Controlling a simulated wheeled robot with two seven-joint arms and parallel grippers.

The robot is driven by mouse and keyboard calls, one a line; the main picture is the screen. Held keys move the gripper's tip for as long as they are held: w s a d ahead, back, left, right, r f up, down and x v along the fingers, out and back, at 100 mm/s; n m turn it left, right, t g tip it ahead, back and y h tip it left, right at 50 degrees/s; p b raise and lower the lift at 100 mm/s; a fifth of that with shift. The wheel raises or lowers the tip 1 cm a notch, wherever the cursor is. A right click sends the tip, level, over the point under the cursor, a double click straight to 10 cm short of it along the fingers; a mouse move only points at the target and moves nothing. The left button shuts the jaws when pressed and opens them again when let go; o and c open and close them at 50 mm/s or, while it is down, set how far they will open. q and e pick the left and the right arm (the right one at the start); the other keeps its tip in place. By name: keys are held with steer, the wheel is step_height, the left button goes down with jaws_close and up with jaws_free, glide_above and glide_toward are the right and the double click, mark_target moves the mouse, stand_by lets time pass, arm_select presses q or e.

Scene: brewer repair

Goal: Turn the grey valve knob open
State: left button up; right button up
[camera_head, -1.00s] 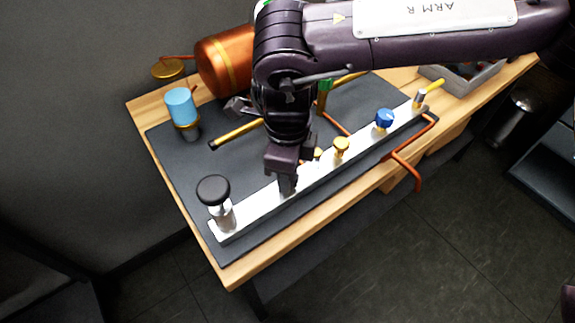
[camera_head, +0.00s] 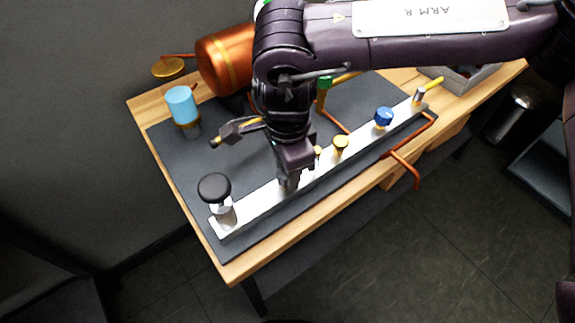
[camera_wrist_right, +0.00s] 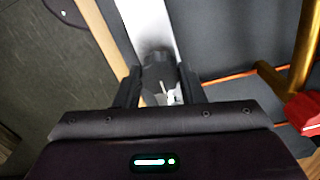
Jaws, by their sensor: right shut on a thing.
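The knob sits on the bar, which also shows in the wrist view (camera_wrist_right: 146,20). In the head view the fingers hide the grey knob. How far the knob is turned cannot be told. My left gripper is not in view.
On the bar are a black-topped knob (camera_head: 214,187), a brass knob (camera_head: 341,144) and a blue knob (camera_head: 383,118). A copper pipe (camera_head: 405,170) overhangs the front edge. A red part (camera_wrist_right: 304,112) is near the wrist.

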steer(key=shift+r, duration=0.1)
stand_by(0.3)
steer(key=o, duration=1)
step_height(320, 180, up, 8)
steer(key=shift+f+b, duration=0.1)
steer(key=shift+b, duration=0.35)
